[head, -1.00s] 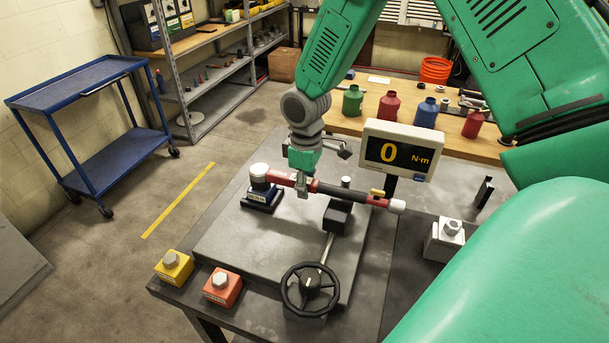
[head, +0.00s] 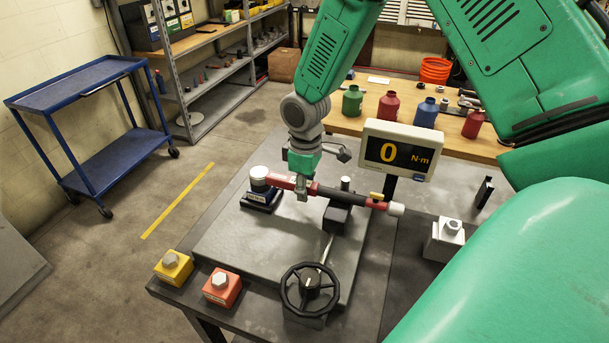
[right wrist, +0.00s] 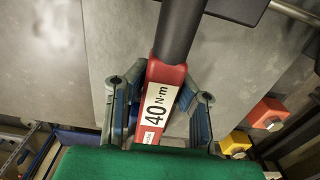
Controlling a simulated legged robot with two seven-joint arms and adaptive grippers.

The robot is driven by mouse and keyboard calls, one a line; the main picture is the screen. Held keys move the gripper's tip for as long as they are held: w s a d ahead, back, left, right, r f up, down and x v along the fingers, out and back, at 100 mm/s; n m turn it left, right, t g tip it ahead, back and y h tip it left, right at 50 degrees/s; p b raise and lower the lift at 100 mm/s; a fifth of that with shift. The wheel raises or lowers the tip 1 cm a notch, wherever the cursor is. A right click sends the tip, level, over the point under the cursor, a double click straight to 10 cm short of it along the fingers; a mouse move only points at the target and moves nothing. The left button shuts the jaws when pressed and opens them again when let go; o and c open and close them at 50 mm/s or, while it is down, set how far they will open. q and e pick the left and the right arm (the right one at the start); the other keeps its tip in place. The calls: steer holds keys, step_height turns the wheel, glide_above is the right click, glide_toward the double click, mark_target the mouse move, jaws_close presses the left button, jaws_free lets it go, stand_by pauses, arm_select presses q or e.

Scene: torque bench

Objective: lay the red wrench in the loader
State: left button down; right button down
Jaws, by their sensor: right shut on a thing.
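The red wrench (head: 325,192) lies across the loader in the head view, its head end at the dark-based transducer (head: 260,188) and its black handle over the dark support block (head: 337,216). Its red body with a 40 N·m label also shows in the right wrist view (right wrist: 164,98). My right gripper (head: 302,192) is shut on the wrench's red body near the head end; its fingers (right wrist: 160,105) stand on both sides of it. Whether the wrench fully touches its rests I cannot tell. My left gripper is not in view.
A display (head: 397,150) reading 0 N·m stands behind the handle. A black handwheel (head: 311,290) is at the loader's front. Several coloured bottles stand on the wooden bench (head: 460,147).

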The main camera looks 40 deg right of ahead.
stand_by(0.3)
steer(key=c, duration=1.3)
jaws_free()
step_height(320, 180, up, 12)
steer(key=shift+f, duration=0.1)
